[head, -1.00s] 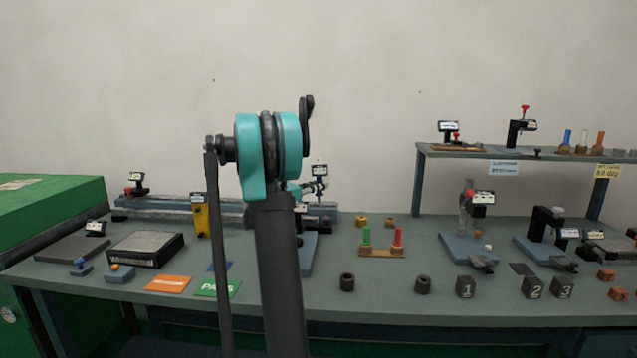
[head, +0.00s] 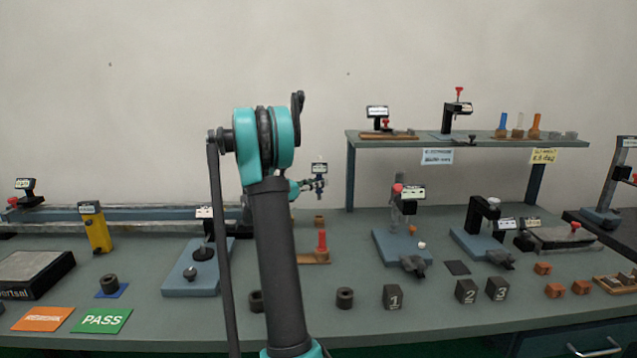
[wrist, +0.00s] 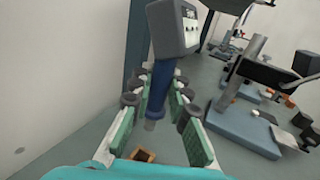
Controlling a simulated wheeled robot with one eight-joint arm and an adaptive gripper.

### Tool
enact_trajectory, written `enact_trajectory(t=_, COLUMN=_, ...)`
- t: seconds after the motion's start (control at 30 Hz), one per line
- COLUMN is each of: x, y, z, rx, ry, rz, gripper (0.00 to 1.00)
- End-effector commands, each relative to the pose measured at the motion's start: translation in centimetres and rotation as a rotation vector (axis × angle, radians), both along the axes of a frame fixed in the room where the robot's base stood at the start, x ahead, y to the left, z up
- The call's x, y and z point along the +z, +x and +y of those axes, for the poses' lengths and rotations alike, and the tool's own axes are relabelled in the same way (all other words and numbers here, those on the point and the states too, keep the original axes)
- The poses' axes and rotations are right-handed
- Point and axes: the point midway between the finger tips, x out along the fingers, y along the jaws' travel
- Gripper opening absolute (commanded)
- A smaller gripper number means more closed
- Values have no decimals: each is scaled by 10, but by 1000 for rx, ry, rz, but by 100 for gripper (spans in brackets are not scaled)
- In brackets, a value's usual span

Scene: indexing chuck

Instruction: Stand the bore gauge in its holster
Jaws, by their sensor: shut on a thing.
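The bore gauge (wrist: 163,75) has a grey head with a small display, a blue collar and a grey lower stem. In the wrist view it stands between the green-padded fingers of my gripper (wrist: 160,112), which is shut on it. In the head view the gauge's display (head: 319,167) shows just right of my arm, with my gripper (head: 312,184) holding it above the bench, in front of the wall. A small brown hollow block (wrist: 143,155) lies below the gauge in the wrist view. I cannot tell for certain whether it is the holster.
A raised shelf (head: 465,142) with instruments stands at the back right. Blue-based gauge stands (head: 400,247) sit below it. A rack with a red plug (head: 322,243) is near my arm. Dark rings (head: 345,298) and numbered blocks (head: 393,297) line the front. My arm hides part of the bench.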

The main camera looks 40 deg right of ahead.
Motion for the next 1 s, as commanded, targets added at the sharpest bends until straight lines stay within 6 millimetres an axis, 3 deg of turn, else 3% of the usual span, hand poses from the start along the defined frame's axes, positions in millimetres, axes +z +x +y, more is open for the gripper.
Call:
enact_trajectory(t=0.43, x=-5, y=0, z=0, rx=2, ry=-1, rz=0, gripper=0)
enact_trajectory(t=1.0, x=-49, y=0, z=0, rx=2, ry=-1, rz=0, gripper=0)
